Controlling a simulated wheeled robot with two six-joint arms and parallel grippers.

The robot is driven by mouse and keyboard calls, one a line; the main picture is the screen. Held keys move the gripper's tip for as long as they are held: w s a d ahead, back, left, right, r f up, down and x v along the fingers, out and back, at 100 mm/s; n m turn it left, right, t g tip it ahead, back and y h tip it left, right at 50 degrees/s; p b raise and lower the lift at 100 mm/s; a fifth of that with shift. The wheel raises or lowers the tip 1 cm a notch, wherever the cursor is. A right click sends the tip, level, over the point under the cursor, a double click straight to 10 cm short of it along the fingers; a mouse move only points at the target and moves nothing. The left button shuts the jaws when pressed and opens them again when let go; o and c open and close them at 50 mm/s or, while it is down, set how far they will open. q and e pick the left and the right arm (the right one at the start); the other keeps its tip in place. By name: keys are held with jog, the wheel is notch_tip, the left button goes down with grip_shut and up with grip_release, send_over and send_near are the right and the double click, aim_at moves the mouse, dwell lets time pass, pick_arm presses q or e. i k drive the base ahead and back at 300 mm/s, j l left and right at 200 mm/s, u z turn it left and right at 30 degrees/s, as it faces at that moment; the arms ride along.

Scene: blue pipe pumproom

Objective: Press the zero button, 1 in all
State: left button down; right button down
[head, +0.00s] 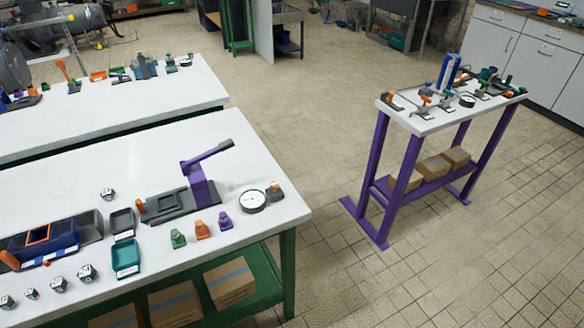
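No button marked zero can be made out at this size. A round white dial (253,202) lies at the right end of the near white table (270,168). A small dark block with an orange top (275,190) sits right beside the dial; I cannot tell whether it is a button. A dark press-like device with a purple lever (200,185) stands left of the dial. Neither of my grippers is in view.
Green, orange (202,230) and purple pieces stand near the table's front edge. A teal tray (126,258) and several dark blocks lie further left. A purple-legged stand (408,165) with small devices is at right. Tiled floor (310,120) between them is clear.

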aim_at(274, 185)
jog(key=i+l+u, duration=0.1)
jog(key=l, duration=0.3)
jog(key=i+l+u, duration=0.1)
jog(key=l, duration=0.3)
jog(key=i+l+u, duration=0.15)
jog(key=l, duration=0.3)
jog(key=i+l+u, duration=0.1)
jog(key=l, duration=0.3)
jog(key=i+l+u, duration=0.1)
jog(key=l, duration=0.35)
jog(key=i, duration=0.05)
